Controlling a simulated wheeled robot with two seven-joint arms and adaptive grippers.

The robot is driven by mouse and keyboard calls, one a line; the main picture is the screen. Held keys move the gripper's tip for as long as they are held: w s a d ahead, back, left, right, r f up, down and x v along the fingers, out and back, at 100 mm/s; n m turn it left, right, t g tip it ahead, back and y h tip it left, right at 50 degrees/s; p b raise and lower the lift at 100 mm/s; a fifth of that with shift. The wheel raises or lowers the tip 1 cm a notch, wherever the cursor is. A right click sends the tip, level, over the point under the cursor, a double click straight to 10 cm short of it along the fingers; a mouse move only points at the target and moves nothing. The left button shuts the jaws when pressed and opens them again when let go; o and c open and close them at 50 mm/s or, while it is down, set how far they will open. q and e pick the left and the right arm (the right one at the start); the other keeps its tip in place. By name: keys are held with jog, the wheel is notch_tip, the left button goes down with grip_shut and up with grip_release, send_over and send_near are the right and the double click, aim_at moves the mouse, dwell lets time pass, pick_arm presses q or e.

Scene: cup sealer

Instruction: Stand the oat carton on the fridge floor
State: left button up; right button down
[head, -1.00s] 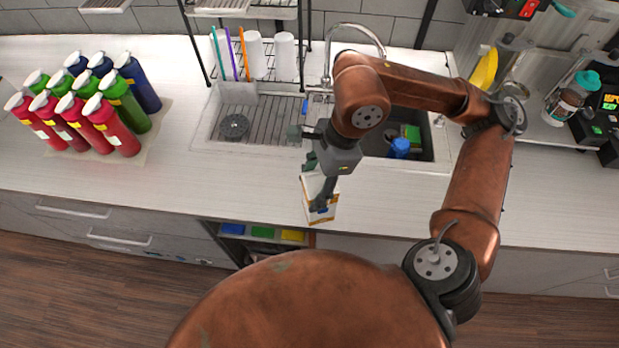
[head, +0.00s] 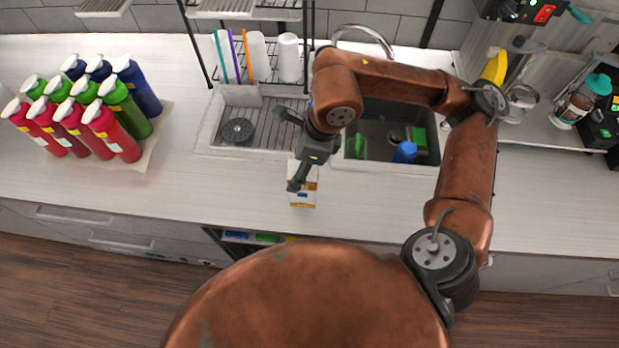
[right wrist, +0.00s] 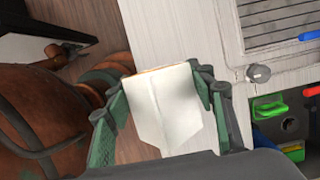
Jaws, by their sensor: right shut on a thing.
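The oat carton (head: 304,190) is white with an orange-yellow lower part. In the head view it is at the front of the counter, before the sink, with my right gripper (head: 299,180) on it. In the right wrist view the carton's white top (right wrist: 170,105) fills the space between both fingers of my right gripper (right wrist: 160,95). The gripper is shut on it. Whether the carton touches the counter or hangs just above it, I cannot tell. My left gripper is out of view. A fridge cannot be made out; an open compartment (head: 240,237) with coloured items shows below the counter.
Several red, green and blue bottles (head: 85,115) stand on a mat at the left. The sink (head: 390,150) behind holds a blue-capped item and green things. A drying rack (head: 255,75) with cups stands behind it. The counter (head: 200,190) left of the carton is clear.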

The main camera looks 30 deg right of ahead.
jog(key=w+a+f, duration=0.1)
jog(key=w+f, duration=0.4)
jog(key=f, duration=0.4)
jog(key=shift+w+p, duration=0.25)
jog(key=shift+p, duration=0.2)
jog(key=shift+f, duration=0.25)
jog(key=c, duration=0.9)
grip_release()
